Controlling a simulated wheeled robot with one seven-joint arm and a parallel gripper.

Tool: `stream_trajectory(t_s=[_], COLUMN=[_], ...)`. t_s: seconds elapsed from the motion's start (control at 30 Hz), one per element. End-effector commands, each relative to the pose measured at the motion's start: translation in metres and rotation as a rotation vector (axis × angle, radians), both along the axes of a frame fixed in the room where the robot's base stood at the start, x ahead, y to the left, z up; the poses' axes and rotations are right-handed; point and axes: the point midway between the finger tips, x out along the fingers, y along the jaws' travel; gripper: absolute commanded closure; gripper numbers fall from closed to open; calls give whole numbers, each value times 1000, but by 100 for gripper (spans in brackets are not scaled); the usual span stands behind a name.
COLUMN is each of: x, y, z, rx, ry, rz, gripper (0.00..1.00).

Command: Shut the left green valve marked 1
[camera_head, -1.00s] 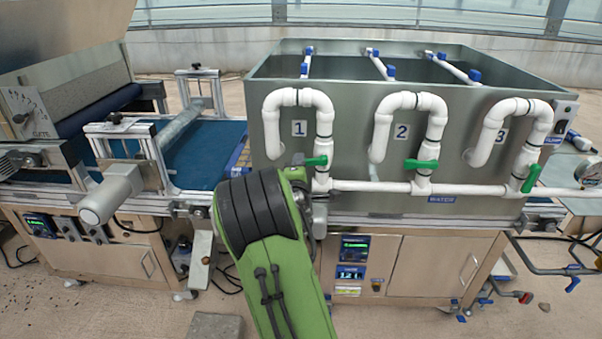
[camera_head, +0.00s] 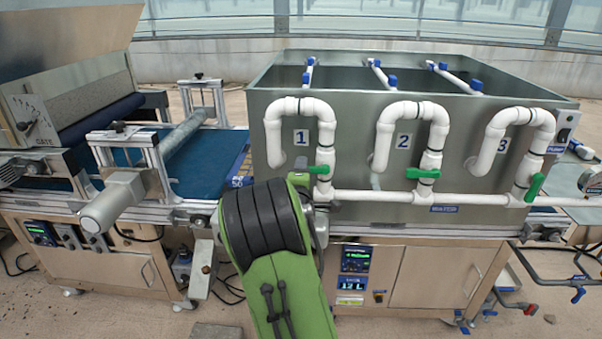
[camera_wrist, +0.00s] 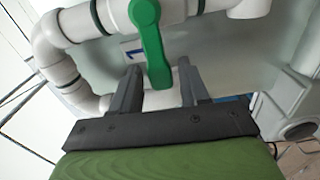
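The left valve has a green handle (camera_head: 319,169) on the white pipe beside the "1" label (camera_head: 301,137). In the head view the handle lies sideways across the upright pipe, its left part close to my arm. In the wrist view the green handle (camera_wrist: 150,42) lies across the white pipe, and its free end reaches between the fingers of my gripper (camera_wrist: 159,85). The fingers are open, with a visible gap on each side of the handle.
Valve 2 has a sideways green handle (camera_head: 422,173); valve 3's handle (camera_head: 535,187) is tilted steeply. The grey water tank (camera_head: 380,205) stands behind the pipes. A horizontal white pipe (camera_head: 380,197) runs along its front. A roller frame (camera_head: 150,160) stands left of my arm.

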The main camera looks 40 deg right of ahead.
Motion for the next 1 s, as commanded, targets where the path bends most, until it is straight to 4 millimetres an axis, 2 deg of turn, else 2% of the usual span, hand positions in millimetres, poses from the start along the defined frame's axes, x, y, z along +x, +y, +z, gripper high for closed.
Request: stream_trajectory(t_s=[0.37,0.47,0.8,1.0], x=[-3,-15,-77,-100], y=[4,18,91,115], z=[0,-1,-4,-3], rx=[-3,-2,-1,-1], ry=[2,2,1,1], rz=[0,2,8,4], gripper=[47,47,47,47])
